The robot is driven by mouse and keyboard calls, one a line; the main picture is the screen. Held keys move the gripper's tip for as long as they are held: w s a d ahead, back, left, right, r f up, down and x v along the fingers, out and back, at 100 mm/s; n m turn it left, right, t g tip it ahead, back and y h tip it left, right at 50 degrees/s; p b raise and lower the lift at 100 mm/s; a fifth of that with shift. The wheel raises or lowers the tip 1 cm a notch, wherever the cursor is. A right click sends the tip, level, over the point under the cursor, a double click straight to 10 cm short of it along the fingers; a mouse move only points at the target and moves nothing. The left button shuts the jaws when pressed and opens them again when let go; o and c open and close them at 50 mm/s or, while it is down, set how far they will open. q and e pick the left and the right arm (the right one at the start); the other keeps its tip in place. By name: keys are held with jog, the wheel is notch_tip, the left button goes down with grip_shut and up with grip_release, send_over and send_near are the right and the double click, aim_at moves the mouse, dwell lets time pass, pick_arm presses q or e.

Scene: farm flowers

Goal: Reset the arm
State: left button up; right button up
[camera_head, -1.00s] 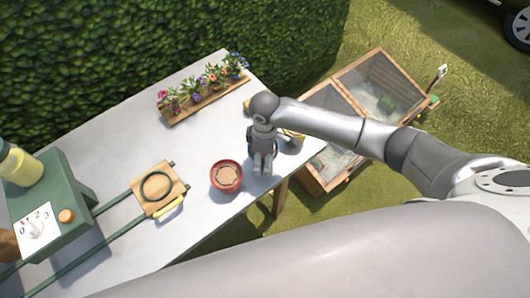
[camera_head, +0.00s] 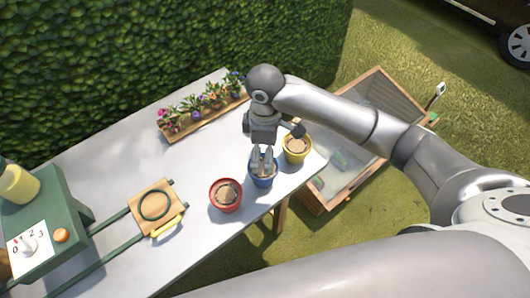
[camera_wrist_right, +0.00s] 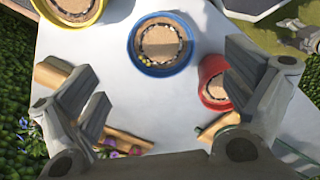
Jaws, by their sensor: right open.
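My right gripper (camera_head: 262,158) is open and empty above the blue pot (camera_head: 263,175) on the table. In the right wrist view, its two spread fingers (camera_wrist_right: 163,85) frame the table, and the blue pot (camera_wrist_right: 161,44), filled with soil, shows beyond them, apart from both fingers. The red pot (camera_head: 226,195) stands left of the blue one and the yellow pot (camera_head: 296,149) stands right of it. In the wrist view the red pot (camera_wrist_right: 212,88) is partly hidden by a finger. My left gripper is not in view.
A wooden planter of flowers (camera_head: 205,116) stands at the table's back by the hedge (camera_head: 150,60). A green machine with a dial (camera_head: 45,235) and a wooden plate with a ring (camera_head: 155,203) are at left. A cold frame (camera_head: 345,165) stands right of the table (camera_head: 110,165).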

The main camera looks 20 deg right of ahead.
dwell(0.4)
jog(key=s+a+f+m+t+y, duration=0.2)
jog(key=s+a+f+m+y, duration=0.25)
jog(key=s, duration=0.45)
jog(key=s+d+f+m+t+h, duration=0.2)
jog(key=s+d+m+h, duration=0.2)
jog(key=s+d+m, duration=0.5)
notch_tip(320, 180, down, 26)
jog(key=s+d+n+g+b, duration=0.1)
jog(key=s+d+n+g, duration=0.1)
jog(key=n, duration=0.1)
jog(key=s+d+f+g+b, duration=0.1)
jog(key=s+d+f, duration=0.2)
jog(key=s+f, duration=1.3)
jog(key=shift+s+f, duration=0.25)
jog(key=shift+f, duration=0.7)
jog(key=shift+h, duration=0.25)
